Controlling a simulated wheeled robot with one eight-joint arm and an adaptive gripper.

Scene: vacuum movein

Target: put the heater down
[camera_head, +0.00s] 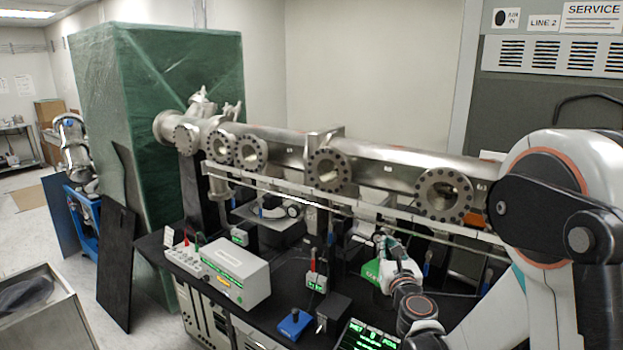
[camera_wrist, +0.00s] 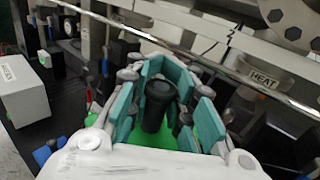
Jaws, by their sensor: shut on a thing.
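The heater shows in the wrist view as a black rounded cylinder (camera_wrist: 158,105) with bright green around its lower end. My gripper (camera_wrist: 165,78) has teal-padded fingers closed around it, and they hide part of its body. In the head view, my gripper (camera_head: 390,262) is at the right of the bench, below the long metal beamline. A green part of the heater (camera_head: 371,270) shows beside its fingers. I cannot tell whether the heater touches the bench.
The flanged metal beamline (camera_head: 300,155) and a pale rail (camera_head: 340,206) run above the work area. A white instrument box (camera_head: 235,270), a blue block (camera_head: 295,323) and a green-lit display (camera_head: 368,337) crowd the black bench. Small gaps of bare bench lie between them.

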